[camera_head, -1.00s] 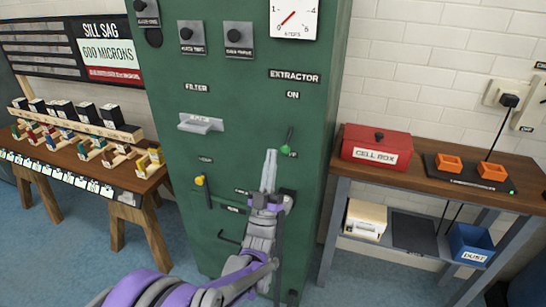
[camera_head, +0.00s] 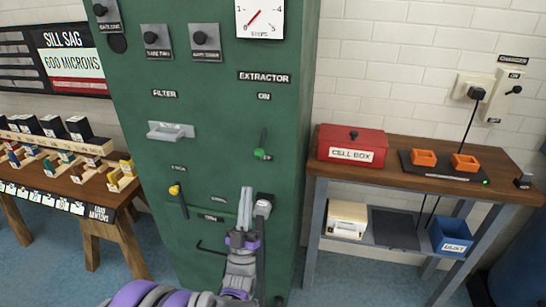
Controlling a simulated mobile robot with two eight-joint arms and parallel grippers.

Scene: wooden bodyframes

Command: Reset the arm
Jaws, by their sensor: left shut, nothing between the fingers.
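My left gripper (camera_head: 246,210) is in front of the green cabinet (camera_head: 215,110), pointing up with its grey fingers together and nothing between them. A green-tipped lever (camera_head: 262,154) under the "ON" label is above and to the right of the fingertips, apart from them in the picture. A yellow-knobbed lever (camera_head: 175,190) is to the left of the gripper. A dark fitting (camera_head: 265,199) is right beside the fingers, partly hidden. My right gripper is not in view.
A wooden table (camera_head: 428,178) at the right bears a red cell box (camera_head: 350,146) and a dark tray with orange holders (camera_head: 423,157). A blue dust bin (camera_head: 450,238) is on its lower shelf. A bench (camera_head: 75,190) with small wooden frames stands at the left.

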